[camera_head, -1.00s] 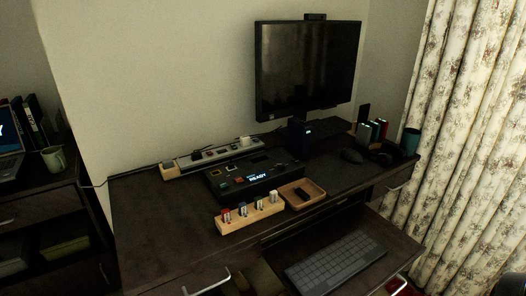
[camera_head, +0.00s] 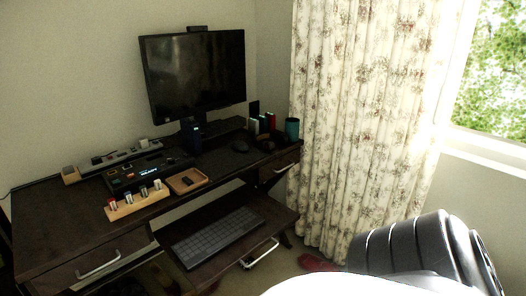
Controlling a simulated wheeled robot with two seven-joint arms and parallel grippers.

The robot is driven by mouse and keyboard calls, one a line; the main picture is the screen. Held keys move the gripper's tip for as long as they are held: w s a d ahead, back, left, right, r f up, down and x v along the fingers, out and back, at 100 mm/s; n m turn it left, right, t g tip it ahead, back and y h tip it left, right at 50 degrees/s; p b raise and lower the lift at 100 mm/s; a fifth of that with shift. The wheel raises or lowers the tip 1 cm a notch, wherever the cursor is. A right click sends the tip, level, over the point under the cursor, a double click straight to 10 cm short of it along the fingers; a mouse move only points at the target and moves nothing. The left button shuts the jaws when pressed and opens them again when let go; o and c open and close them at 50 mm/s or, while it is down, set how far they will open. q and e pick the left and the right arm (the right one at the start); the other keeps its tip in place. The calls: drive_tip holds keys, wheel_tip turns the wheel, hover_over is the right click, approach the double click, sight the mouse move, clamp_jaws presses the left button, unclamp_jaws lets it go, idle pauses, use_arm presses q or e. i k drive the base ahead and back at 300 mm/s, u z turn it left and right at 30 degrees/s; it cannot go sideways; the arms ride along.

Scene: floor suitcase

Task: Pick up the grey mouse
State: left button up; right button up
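A dark mouse (camera_head: 240,147) lies on the desk top, to the right of the monitor's foot and left of the cup. It looks dark grey, though the light is dim there. Nothing covers it. Neither gripper's fingers show in the view. A grey ribbed part of my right arm (camera_head: 408,245) and a white part of my body fill the lower right corner, well short of the desk.
The desk (camera_head: 50,222) carries a monitor (camera_head: 194,72), a teal cup (camera_head: 292,128), upright books, a wooden tray (camera_head: 187,181) and a wooden battery block (camera_head: 137,200). The keyboard drawer with its keyboard (camera_head: 217,235) sticks out in front. A curtain (camera_head: 365,120) hangs at right.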

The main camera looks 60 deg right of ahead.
sight(241, 146)
drive_tip(key=z, duration=1.3)
